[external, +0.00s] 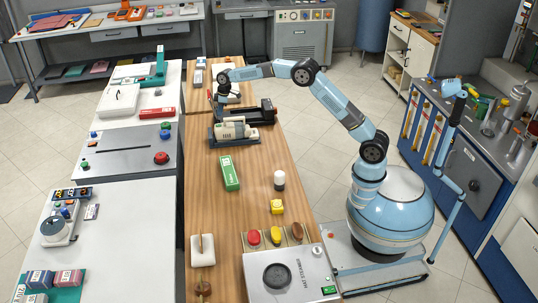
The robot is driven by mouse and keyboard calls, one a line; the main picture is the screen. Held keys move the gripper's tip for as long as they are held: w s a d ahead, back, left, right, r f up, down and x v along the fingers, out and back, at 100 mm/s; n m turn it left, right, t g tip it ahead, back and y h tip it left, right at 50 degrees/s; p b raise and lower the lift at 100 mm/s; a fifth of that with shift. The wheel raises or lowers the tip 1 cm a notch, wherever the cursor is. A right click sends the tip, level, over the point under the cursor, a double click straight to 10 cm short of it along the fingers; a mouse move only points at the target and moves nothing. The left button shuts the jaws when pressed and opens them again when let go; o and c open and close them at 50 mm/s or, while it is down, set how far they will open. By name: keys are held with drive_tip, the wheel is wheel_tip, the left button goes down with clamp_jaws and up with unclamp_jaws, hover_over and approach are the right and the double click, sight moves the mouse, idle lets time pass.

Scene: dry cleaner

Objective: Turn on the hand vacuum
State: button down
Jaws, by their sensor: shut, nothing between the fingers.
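A cream-coloured device on a dark cradle, which looks like the hand vacuum (231,129), lies on the wooden bench (222,212). Its switch is too small to make out. My gripper (216,101) is at the far end of my arm, beyond the device and apart from it, over the bench's left side. It looks shut and empty, but its fingertips are small and partly lost against dark things behind.
A dark machine (262,112) stands right beside the cream device. A grey control panel (290,272) is at the near end. Bare wood lies between them.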

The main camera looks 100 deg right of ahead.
drive_tip(key=s+r, duration=0.3)
drive_tip(key=r, duration=0.3)
drive_tip(key=shift+s+r, duration=0.25)
drive_tip(key=shift+r, duration=0.1)
drive_tip(key=s+a+r, duration=0.6)
drive_tip(key=a, duration=0.4)
drive_tip(key=s+a+r+t, duration=0.1)
drive_tip(key=s+a+r, duration=0.4)
drive_tip(key=a, duration=0.5)
drive_tip(key=s+a+r, duration=0.6)
drive_tip(key=a, duration=0.4)
drive_tip(key=s+a+t, duration=0.1)
drive_tip(key=s+a, duration=0.8)
drive_tip(key=s, duration=0.5)
drive_tip(key=s+a+f, duration=0.3)
drive_tip(key=s, duration=0.4)
drive_tip(key=s+a+f+t, duration=0.1)
drive_tip(key=s+a+f, duration=0.2)
drive_tip(key=s, duration=0.5)
drive_tip(key=shift+s+f, duration=0.15)
drive_tip(key=shift+f, duration=0.55)
